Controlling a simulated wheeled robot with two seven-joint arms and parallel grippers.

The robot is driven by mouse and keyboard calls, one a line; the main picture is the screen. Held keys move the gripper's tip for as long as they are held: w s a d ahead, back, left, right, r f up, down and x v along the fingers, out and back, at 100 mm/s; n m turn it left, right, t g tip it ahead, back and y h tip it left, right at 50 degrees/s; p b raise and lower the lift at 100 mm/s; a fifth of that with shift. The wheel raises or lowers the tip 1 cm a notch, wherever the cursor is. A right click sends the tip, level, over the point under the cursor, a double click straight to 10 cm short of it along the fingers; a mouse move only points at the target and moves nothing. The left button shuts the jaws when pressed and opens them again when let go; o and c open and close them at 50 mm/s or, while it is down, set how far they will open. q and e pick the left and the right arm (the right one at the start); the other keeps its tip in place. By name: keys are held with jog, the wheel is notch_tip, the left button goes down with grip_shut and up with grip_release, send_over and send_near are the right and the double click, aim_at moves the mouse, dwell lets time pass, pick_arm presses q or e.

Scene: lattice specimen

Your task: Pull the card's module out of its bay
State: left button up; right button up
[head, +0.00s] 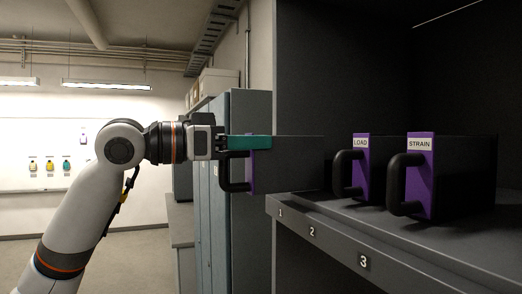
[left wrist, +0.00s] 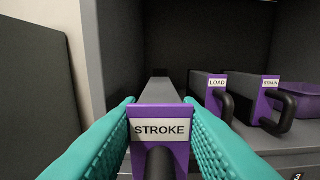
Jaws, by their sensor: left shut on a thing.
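The STROKE module (left wrist: 161,130) is a dark grey box with a purple front plate, a white label and a black handle. In the head view the module (head: 290,165) juts out past the shelf's front edge by bay 1, with its rear part still over the shelf. My left gripper (head: 248,142) has teal fingers, shut on the module's purple front from both sides, above the handle. In the left wrist view the fingers (left wrist: 160,104) touch both sides of the plate. A small card (head: 83,135) with purple on it hangs on the back wall, too small to read. My right gripper is out of view.
The LOAD module (head: 362,170) and the STRAIN module (head: 420,178) stand on the dark shelf (head: 330,225) to the right. A purple bin (left wrist: 296,97) shows beyond them. Blue-grey cabinets (head: 240,230) stand behind my gripper.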

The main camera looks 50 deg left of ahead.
pick_arm(q)
jog(key=shift+b+v, duration=0.9)
jog(key=shift+v, duration=0.95)
jog(key=shift+s+a, duration=0.1)
jog(key=shift+s, duration=0.2)
jog(key=shift+r, duration=0.1)
